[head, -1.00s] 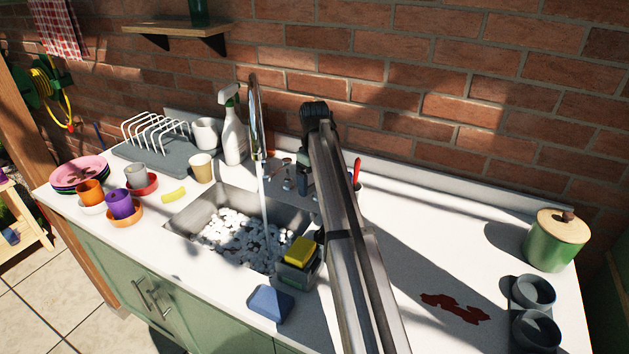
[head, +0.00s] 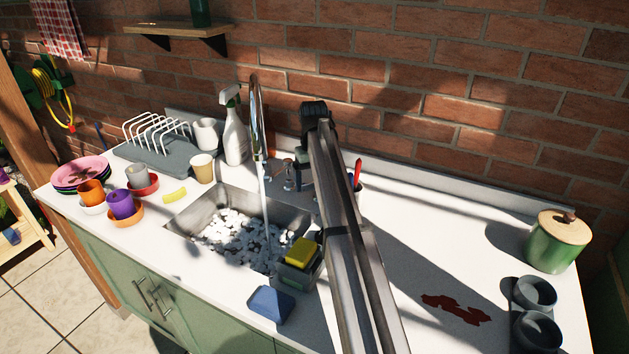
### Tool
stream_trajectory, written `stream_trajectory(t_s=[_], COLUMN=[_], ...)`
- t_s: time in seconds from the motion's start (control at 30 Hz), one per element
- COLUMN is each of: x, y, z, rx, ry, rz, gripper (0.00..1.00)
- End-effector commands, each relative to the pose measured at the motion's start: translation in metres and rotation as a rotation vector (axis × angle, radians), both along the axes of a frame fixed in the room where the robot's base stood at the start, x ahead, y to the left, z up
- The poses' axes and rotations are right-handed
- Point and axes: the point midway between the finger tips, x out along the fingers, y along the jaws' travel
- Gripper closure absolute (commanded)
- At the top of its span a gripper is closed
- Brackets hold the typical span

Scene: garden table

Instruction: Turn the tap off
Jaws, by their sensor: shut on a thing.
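The tall curved chrome tap (head: 256,118) stands behind the sink (head: 201,211). A stream of water (head: 265,205) runs from its spout into the basin, where white foam or bubbles lie. Small metal tap handles (head: 289,180) show at the tap's base, right of the spout. My gripper (head: 297,178) is at these handles, at the end of my arm that reaches across the counter. It is shut on a handle, as far as the small view shows; my own arm hides part of the contact.
A white spray bottle (head: 234,130) and a beige cup (head: 202,167) stand left of the tap. A yellow sponge (head: 301,251) sits in a grey holder at the sink's right edge. A red-handled item (head: 357,173) stands right of my arm.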

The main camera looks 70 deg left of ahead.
Motion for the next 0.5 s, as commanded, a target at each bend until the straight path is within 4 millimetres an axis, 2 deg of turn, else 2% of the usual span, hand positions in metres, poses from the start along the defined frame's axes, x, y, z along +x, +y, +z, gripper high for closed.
stream_trajectory(t_s=[0.5], x=[0.0024], y=[0.01], z=[0.0004], rx=[0.0], ry=[0.0], rz=[-0.48], gripper=[0.41])
